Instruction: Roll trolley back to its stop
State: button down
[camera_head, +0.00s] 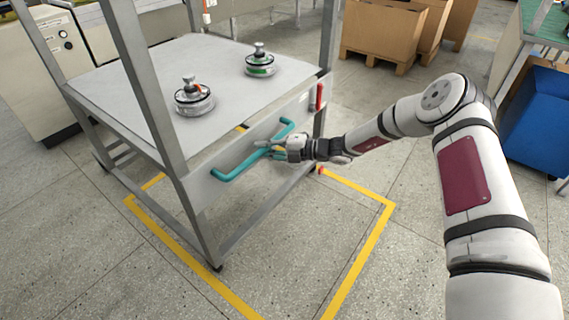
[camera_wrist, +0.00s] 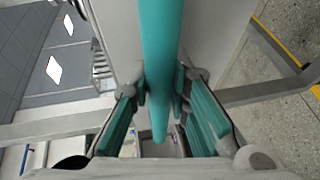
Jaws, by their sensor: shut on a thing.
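The trolley (camera_head: 95,88) is a grey metal frame with a flat top shelf, standing upright on wheels at the left. A teal handle bar (camera_head: 235,166) is fixed along its near side panel. My gripper (camera_head: 270,147) is at the middle of this handle. In the wrist view the teal handle (camera_wrist: 162,60) runs between the two teal-padded fingers of my gripper (camera_wrist: 160,105), which are shut on it. The trolley's stop cannot be made out for certain; a small red-orange part (camera_head: 320,170) sits low by the right near leg.
Two hub motors, one with a red mark (camera_head: 194,98) and one with a green mark (camera_head: 260,64), stand on the shelf. Yellow floor tape (camera_head: 368,240) outlines an area under and before the trolley. Cardboard boxes (camera_head: 380,30) stand behind; a blue bin (camera_head: 540,115) is at right.

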aim_at(252, 141)
jog(key=w+a, duration=0.1)
jog(key=w+a+b, duration=0.1)
jog(key=a, duration=0.1)
jog(key=w+a+b, duration=0.1)
jog(key=a, duration=0.1)
jog(key=shift+w+a, duration=0.25)
jog(key=shift+w, duration=0.05)
jog(key=shift+w+a+r, duration=0.1)
jog(key=shift+w+a, duration=0.5)
jog(key=shift+a, duration=0.1)
jog(key=c, duration=1.5)
grip_release()
jog(key=v, duration=1.2)
